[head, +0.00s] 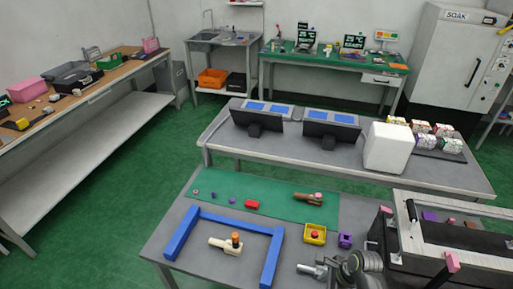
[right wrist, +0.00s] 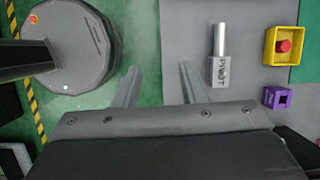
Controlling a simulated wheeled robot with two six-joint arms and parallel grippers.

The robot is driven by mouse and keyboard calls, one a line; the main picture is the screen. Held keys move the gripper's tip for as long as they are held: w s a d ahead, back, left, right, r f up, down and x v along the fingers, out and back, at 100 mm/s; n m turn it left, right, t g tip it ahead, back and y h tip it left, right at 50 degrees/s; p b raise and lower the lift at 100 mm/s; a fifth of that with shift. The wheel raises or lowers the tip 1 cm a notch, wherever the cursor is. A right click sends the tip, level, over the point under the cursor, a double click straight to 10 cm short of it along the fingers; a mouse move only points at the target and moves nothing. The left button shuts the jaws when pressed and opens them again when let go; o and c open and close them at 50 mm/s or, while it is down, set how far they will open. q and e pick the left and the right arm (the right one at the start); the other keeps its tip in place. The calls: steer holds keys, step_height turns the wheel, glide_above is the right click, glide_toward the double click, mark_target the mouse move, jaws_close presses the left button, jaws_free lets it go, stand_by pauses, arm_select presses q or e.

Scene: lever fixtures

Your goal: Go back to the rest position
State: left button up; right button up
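In the right wrist view my right gripper (right wrist: 158,85) is open, its two fingers wide apart with nothing between them. The fingers hang over the table's edge, with green floor and grey tabletop behind them. Grey parts of my right arm show at the bottom of the head view, right of the metal block. My left gripper is not in view. A metal block marked PIVOT with a silver bar (right wrist: 219,66) stands near the right finger, apart from it. The block also shows in the head view (head: 312,270).
A yellow box with a red button (head: 315,234) and a purple block (head: 345,240) stand near the PIVOT block. A blue frame (head: 222,220) surrounds a tan lever piece (head: 225,244). A dark fixture (head: 450,235) fills the right side. A green mat (head: 275,204) carries small parts.

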steer(key=s+d+f+n+h+b, duration=0.1)
steer(key=s+d+f+n+b, duration=0.15)
steer(key=s+f, duration=0.4)
steer(key=s+d+f+n+h+b, duration=0.1)
steer(key=s+d+f+n, duration=0.15)
steer(key=f, duration=0.75)
steer(key=s+d+f+n+h+b, duration=0.1)
steer(key=s+d+f+n+b, duration=0.15)
steer(key=s+f, duration=0.4)
arm_select(q)
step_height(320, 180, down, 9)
steer(key=b, duration=0.3)
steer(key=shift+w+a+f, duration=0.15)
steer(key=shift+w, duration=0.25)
arm_select(e)
steer(key=s+d+f+n+h, duration=0.1)
steer(key=s+f+n, duration=0.5)
steer(key=s, duration=0.4)
steer(key=s+d+f+n, duration=0.2)
steer(key=s+f+n, duration=0.4)
steer(key=s, duration=0.4)
steer(key=shift+d+f+n+h, duration=0.25)
steer(key=shift+f+n+h, duration=0.15)
steer(key=shift+f, duration=0.45)
